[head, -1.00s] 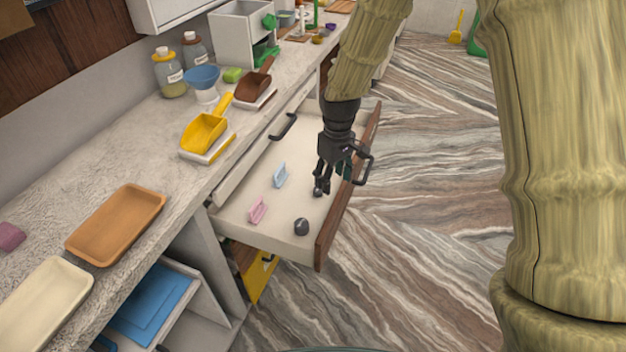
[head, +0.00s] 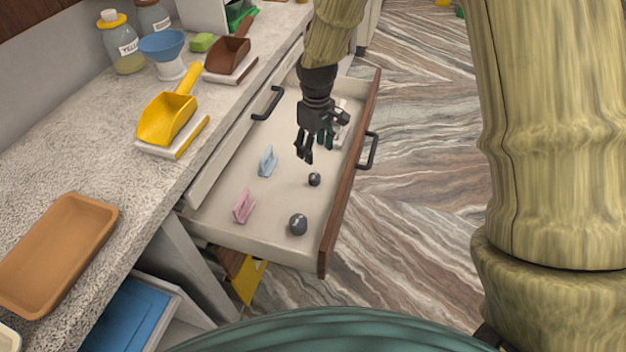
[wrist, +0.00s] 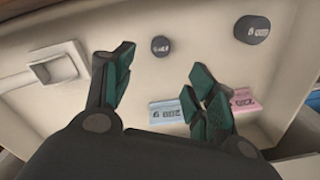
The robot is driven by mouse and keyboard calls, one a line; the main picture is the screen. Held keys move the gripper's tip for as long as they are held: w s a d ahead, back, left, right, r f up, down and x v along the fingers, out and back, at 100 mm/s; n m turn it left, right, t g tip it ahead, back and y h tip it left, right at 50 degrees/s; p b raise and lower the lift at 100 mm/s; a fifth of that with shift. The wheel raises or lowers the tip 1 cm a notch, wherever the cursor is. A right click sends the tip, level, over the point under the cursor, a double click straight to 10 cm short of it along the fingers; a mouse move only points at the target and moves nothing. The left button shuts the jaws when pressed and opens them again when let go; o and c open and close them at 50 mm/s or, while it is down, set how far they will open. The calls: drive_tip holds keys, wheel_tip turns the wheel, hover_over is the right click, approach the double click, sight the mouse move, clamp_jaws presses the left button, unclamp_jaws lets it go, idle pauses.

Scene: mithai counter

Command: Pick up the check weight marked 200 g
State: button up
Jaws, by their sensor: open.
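The open drawer (head: 225,222) holds a small dark round weight (head: 314,180) and a larger dark round weight (head: 298,224). My gripper (head: 314,148) is open and empty above the drawer, just behind the small weight. In the wrist view, the small weight (wrist: 160,46) lies beyond the open fingers (wrist: 162,76), with the larger one (wrist: 252,30) to its right. The blue (wrist: 168,111) and pink (wrist: 246,104) pieces are partly behind a finger. All four carry markings too small to read surely.
The drawer's brown front (head: 345,190) with its black handle (head: 367,151) borders the right side. A white item (head: 343,112) lies behind my gripper. A yellow scoop (head: 168,118) and brown tray (head: 55,252) sit on the counter at left. Floor at right is clear.

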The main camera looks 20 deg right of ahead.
hover_over(315, 176)
wheel_tip(315, 176, down, 5)
drive_tip(key=shift+w+a+f, duration=0.1)
drive_tip(key=shift+w+f, duration=0.05)
drive_tip(key=shift+s+f, duration=0.2)
drive_tip(key=shift+f, duration=2.6)
clamp_jaws()
